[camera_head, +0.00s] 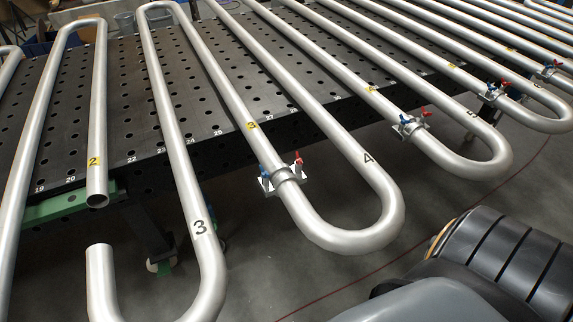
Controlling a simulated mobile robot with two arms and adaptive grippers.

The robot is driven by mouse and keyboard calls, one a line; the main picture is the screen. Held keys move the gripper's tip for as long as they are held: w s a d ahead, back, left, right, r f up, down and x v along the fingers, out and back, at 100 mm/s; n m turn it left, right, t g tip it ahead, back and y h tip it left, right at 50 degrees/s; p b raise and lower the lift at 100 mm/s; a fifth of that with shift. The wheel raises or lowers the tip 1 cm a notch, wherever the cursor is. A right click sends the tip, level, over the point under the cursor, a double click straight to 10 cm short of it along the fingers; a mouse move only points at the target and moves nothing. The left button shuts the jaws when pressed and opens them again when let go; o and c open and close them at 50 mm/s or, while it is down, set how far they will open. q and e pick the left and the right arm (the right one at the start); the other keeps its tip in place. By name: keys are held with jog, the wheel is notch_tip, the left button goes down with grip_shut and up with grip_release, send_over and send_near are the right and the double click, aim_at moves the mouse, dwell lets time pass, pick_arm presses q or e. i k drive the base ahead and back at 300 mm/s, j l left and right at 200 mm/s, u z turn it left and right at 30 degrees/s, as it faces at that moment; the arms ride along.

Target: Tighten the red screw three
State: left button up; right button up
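A metal clamp (281,180) sits around the silver pipe with the yellow tag (251,126), which appears to read 3. The clamp has a red screw (298,160) standing up on its right side and a blue screw (264,172) on its left. I cannot tell from this view how tight the red screw is. Further right, a second clamp (410,126) carries another red screw (425,112) and a blue one. More red and blue screws show at the far right. Neither gripper is in view.
Silver serpentine pipes run across a black perforated table (190,90). Their bends overhang its front edge, including the bend marked 4 (388,210). A pipe marked 3 (196,205) is at left. An open pipe end (98,198) lies beside the yellow tag 2.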

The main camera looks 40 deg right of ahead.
aim_at(298, 160)
jog(key=z, duration=1.1)
